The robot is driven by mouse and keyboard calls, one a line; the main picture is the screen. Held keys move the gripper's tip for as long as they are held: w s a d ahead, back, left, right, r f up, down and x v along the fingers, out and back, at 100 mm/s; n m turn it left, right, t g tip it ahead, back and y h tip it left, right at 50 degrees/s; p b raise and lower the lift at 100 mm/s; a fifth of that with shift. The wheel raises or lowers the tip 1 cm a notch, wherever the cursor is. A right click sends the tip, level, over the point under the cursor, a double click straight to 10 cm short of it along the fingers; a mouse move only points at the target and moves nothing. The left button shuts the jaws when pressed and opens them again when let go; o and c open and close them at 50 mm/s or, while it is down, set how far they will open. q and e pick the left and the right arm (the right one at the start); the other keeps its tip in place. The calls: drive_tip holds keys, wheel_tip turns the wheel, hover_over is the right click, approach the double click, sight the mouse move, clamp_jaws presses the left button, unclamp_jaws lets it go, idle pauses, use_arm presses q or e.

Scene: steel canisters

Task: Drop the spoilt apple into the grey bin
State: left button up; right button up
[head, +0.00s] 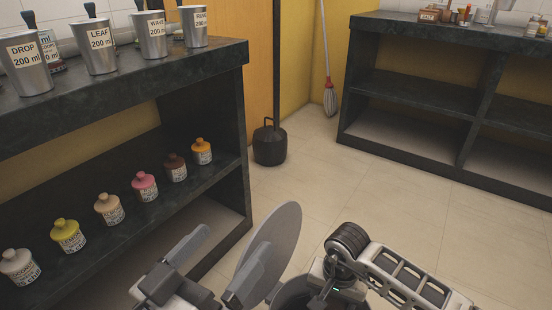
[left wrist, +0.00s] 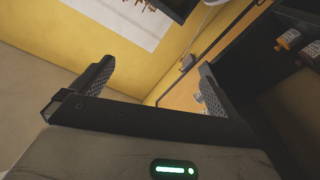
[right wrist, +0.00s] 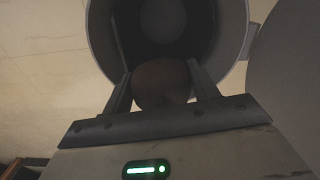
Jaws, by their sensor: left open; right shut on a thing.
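The grey bin (head: 285,292) is at the bottom of the head view, mostly cut off and partly hidden by my right arm. Its round lid (head: 276,248) stands open, tilted up. In the right wrist view, the bin's round mouth (right wrist: 235,30) is straight beyond my right gripper (right wrist: 162,80). That gripper is shut on the brownish apple (right wrist: 160,86), which appears in front of the dark opening. The apple is not visible in the head view. My left gripper (head: 232,258) is open and empty beside the lid; its spread fingers show in the left wrist view (left wrist: 152,85).
A dark shelf unit (head: 235,85) on the left holds steel canisters (head: 100,50) on top and several capped jars (head: 145,187) below. A black weighted stand (head: 270,145) and a mop (head: 329,100) are behind. Another dark shelf (head: 420,90) is right. Floor between is clear.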

use_arm(q)
drive_tip(key=shift+w+a+r+m+t+h+b, duration=0.15)
drive_tip(key=shift+r+m+t, duration=0.1)
drive_tip(key=shift+r+m, duration=0.15)
drive_tip(key=shift+w+r+m+t+h+b, duration=0.1)
drive_tip(key=shift+r+m+t+h, duration=0.15)
drive_tip(key=shift+r, duration=0.2)
drive_tip(key=shift+w+a+r+m+t+h+b, duration=0.1)
drive_tip(key=shift+r+m+t+b, duration=0.1)
drive_tip(key=shift+r+m, duration=0.2)
use_arm(e)
drive_tip(key=shift+f, duration=0.8)
drive_tip(key=o, duration=1.2)
drive_tip(key=shift+c, duration=0.2)
drive_tip(key=shift+r, duration=0.35)
wheel_tip(320, 180, up, 7)
drive_tip(key=p, duration=0.3)
drive_tip(key=shift+p, duration=0.3)
use_arm(q)
wheel_tip(320, 180, down, 6)
drive_tip(key=s+n+g+y+p, duration=0.2)
drive_tip(key=g, duration=0.1)
drive_tip(key=shift+s+d+g+y, duration=0.15)
drive_tip(key=shift+d+g+y, duration=0.05)
drive_tip(key=shift+g+y, duration=0.2)
use_arm(e)
wheel_tip(320, 180, up, 8)
drive_tip(key=shift+r, duration=0.15)
use_arm(q)
drive_tip(key=shift+n, duration=0.25)
